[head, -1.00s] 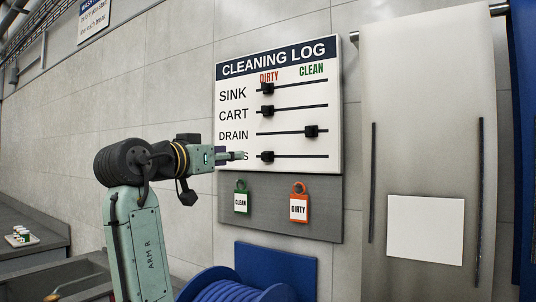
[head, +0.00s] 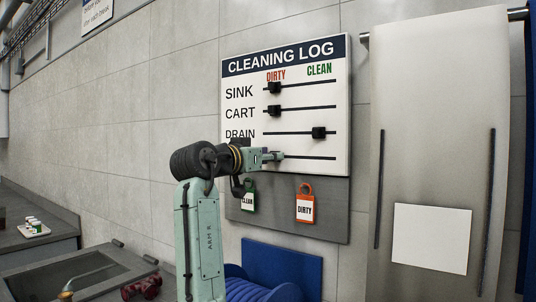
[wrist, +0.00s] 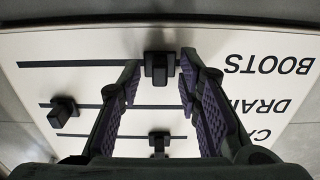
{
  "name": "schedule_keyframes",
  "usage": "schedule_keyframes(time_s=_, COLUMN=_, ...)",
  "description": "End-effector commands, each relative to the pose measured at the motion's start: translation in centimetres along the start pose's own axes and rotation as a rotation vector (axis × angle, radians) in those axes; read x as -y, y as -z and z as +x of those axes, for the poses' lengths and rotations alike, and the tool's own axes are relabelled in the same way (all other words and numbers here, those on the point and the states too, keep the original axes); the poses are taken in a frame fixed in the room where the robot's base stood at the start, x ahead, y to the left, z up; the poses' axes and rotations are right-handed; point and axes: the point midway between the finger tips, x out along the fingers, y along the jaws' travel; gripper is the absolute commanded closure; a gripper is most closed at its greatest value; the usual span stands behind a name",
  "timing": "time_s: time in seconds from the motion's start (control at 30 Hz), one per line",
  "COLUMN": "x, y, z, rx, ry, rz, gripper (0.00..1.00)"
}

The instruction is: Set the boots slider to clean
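The cleaning log board (head: 238,140) hangs on the wall, with DIRTY at the left and CLEAN at the right of its slots. In the wrist view the board appears upside down, with the boots slider (wrist: 160,68), a black knob, at the label end of its slot, the dirty side. My gripper (wrist: 160,72) is open, its fingertips on either side of this knob with a gap to each. In the head view my gripper (head: 277,156) covers the boots label and knob; the slot (head: 312,157) runs clear to the right.
The drain slider (head: 319,133) is toward clean; the cart (head: 274,111) and sink (head: 274,87) sliders are at dirty. A blue hose reel (head: 255,290) stands lower down.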

Motion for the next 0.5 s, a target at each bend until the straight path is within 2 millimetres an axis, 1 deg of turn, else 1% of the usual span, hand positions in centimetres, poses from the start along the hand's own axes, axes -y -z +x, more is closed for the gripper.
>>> schedule_keyframes(time_s=0.17, x=-0.01, y=-0.03, z=0.0, rx=0.0, ry=0.0, rz=0.0, gripper=0.68)
schedule_keyframes(time_s=0.5, x=-0.02, y=-0.01, z=-0.03, rx=0.0, ry=0.0, rz=0.0, gripper=0.91)
